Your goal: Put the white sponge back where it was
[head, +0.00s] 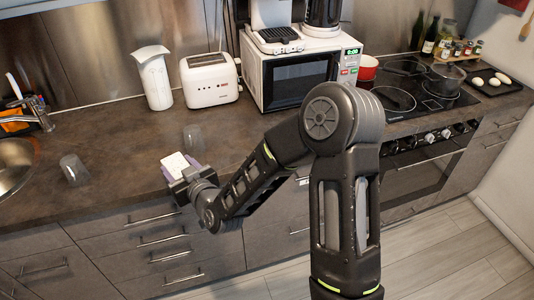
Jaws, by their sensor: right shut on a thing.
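The white sponge (177,164) shows as a small pale block with a lilac edge, near the counter's front edge left of the middle. My right gripper (180,178) is shut on it, and the dark jaws hide its lower part. I cannot tell whether the sponge touches the counter or is held just above it. My left gripper is not in view.
A sink (14,168) with a faucet (38,112) is at the left. A glass (75,170) stands nearby, and another glass (193,138) is just behind the sponge.

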